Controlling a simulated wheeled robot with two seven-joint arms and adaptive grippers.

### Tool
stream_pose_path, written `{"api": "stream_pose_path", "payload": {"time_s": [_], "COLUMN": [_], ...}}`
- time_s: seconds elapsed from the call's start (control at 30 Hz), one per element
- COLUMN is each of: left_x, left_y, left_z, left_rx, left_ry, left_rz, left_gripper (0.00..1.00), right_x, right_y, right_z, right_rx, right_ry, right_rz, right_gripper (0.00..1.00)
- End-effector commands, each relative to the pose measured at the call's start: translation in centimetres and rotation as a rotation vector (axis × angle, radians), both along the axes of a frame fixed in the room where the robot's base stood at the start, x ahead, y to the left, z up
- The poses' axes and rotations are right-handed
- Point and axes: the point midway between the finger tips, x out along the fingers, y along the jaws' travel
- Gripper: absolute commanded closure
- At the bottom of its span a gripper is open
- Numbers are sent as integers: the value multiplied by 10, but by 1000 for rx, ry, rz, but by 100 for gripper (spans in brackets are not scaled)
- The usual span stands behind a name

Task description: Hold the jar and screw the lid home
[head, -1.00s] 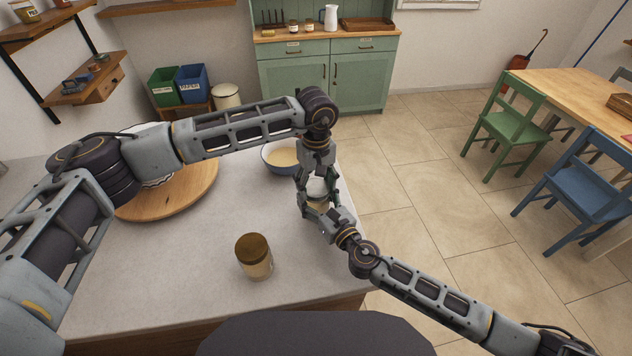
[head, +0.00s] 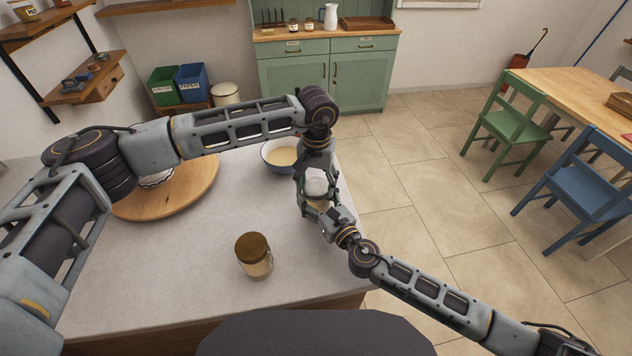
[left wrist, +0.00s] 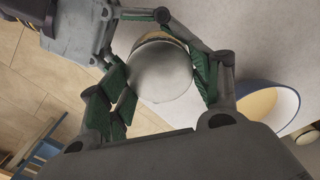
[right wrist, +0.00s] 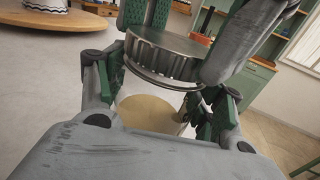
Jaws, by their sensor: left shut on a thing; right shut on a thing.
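The jar (right wrist: 148,112) is clear glass with beige contents and stands near the counter's right edge. The silver lid (right wrist: 170,55) with a ridged rim sits on the jar's mouth; a ring shows just under its rim, and I cannot tell how tight it is. My left gripper (head: 316,184) comes from above and is shut on the lid, which also shows in the left wrist view (left wrist: 160,72) between its fingers. My right gripper (head: 322,212) reaches in low from the side and is shut on the jar, its fingers on either side of the glass.
A second jar (head: 254,262) with a brown lid stands at the front of the counter (head: 190,240). A blue-rimmed bowl (head: 273,166) sits just behind my grippers. A round wooden board (head: 185,197) lies at the left. Floor lies beyond the counter's right edge.

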Motion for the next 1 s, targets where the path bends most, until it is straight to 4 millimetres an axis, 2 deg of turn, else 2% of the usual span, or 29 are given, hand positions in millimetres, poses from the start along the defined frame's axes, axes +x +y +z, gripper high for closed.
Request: {"api": "stream_pose_path", "payload": {"time_s": [0.8,1.0], "left_x": [0,0], "left_y": [-1,-1], "left_z": [1,0], "left_rx": [0,0], "left_ry": [-2,-2], "left_rz": [-675,-790], "left_gripper": [44,44], "right_x": [0,0], "right_y": [0,0], "right_z": [-1,-1], "right_rx": [-1,-1], "right_ry": [2,2], "right_rz": [0,0], "right_gripper": [99,99]}}
